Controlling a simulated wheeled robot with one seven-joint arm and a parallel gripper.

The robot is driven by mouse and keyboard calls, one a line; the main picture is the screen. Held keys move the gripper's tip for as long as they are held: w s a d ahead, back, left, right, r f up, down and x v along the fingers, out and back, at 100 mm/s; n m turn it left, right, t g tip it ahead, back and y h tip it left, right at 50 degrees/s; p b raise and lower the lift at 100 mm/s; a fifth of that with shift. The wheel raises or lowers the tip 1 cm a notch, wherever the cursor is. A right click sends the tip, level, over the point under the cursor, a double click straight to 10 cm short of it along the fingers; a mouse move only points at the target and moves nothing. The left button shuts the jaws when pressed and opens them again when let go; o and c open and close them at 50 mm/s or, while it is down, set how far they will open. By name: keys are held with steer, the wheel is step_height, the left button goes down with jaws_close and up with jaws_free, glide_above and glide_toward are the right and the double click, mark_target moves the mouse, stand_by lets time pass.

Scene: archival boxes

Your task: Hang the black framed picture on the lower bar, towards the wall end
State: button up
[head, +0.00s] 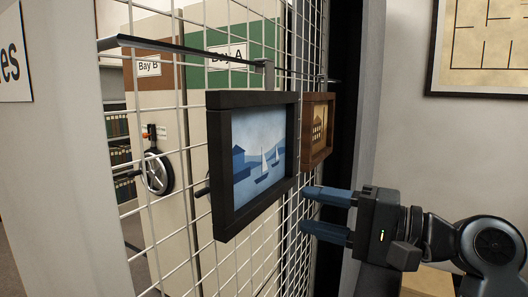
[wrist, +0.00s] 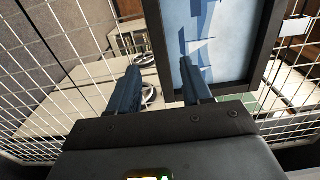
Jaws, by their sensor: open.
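The black framed picture (head: 217,165), a blue scene with sailboats, is upright in front of the white wire mesh. A hook (head: 264,76) on the dark bar (head: 175,47) meets its top edge, so it appears to hang there. My gripper (head: 304,208) is open and empty, just right of the picture's lower right side. In the wrist view my gripper (wrist: 159,65) shows its fingers apart, with the picture's near frame edge (wrist: 168,50) appearing between them; contact cannot be told.
A brown framed picture (head: 309,132) hangs farther along, towards the wall. The wire mesh (head: 265,250) stands behind both pictures. Bay shelving with a handwheel (head: 157,174) shows through it. A wall frame (head: 485,94) is at upper right.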

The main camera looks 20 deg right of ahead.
mark_target(270, 199)
steer(key=shift+b+x, duration=0.45)
steer(key=shift+x, duration=3.1)
jaws_close()
steer(key=shift+r, duration=0.15)
steer(key=shift+r+p, duration=1.35)
steer(key=shift+p, duration=0.4)
steer(key=shift+r, duration=0.15)
